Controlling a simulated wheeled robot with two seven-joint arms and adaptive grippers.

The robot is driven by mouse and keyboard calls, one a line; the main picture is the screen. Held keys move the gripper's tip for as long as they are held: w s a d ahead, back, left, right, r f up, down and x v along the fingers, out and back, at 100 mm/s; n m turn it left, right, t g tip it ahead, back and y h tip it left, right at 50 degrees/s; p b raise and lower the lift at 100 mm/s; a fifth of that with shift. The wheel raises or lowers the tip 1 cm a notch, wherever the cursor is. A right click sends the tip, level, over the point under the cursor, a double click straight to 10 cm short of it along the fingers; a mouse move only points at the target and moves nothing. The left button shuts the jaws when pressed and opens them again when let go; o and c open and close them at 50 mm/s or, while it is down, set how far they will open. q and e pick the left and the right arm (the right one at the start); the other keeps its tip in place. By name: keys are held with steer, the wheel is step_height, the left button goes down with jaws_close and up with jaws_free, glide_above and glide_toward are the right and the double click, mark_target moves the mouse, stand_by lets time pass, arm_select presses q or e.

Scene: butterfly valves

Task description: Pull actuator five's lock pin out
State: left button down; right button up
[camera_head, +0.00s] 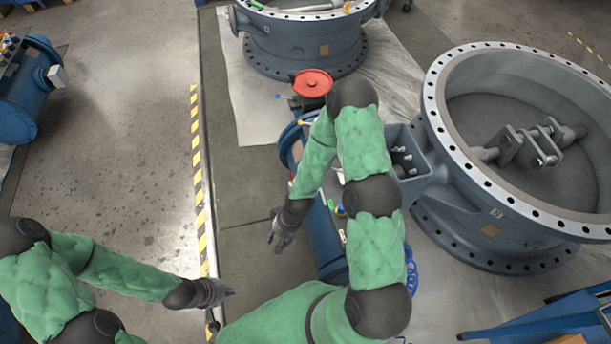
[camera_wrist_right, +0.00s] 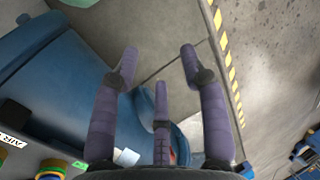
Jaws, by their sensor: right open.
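A blue cylindrical actuator (camera_head: 322,238) lies beside the large right-hand valve, partly covered by my right arm. It also fills the left of the right wrist view (camera_wrist_right: 62,75). I see no number on it and cannot make out the lock pin. My right gripper (camera_head: 279,238) hangs just left of the actuator; in the right wrist view its purple fingers (camera_wrist_right: 160,62) are spread with nothing between them. A small red part (camera_wrist_right: 173,156) shows low behind the fingers. My left gripper (camera_head: 222,292) is over the floor at lower left, too small to read its fingers.
A large flanged valve body (camera_head: 455,215) stands at right, another (camera_head: 300,45) at the back. A red round cap (camera_head: 312,83) sits near the actuator's far end. A blue coiled hose (camera_head: 411,272) lies right of my arm. Floor left of the striped line (camera_head: 197,190) is mostly clear.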

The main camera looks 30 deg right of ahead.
steer(key=w+d+r+h+b, duration=0.1)
steer(key=w+d+r+b, duration=0.1)
steer(key=w+d, duration=0.85)
steer(key=w+d+r+h+b, duration=0.1)
steer(key=w+d+r, duration=0.2)
steer(key=w+d, duration=0.7)
steer(key=shift+m, duration=0.3)
steer(key=f+b, duration=0.1)
steer(key=f, duration=0.2)
steer(key=w+a+f+b, duration=0.1)
steer(key=f, duration=0.3)
steer(key=w+a+f+b, duration=0.1)
steer(key=f, duration=0.2)
steer(key=shift+a+f+b, duration=0.25)
steer(key=shift+f+b, duration=0.05)
steer(key=shift+b, duration=0.1)
steer(key=shift+c, duration=0.3)
jaws_close()
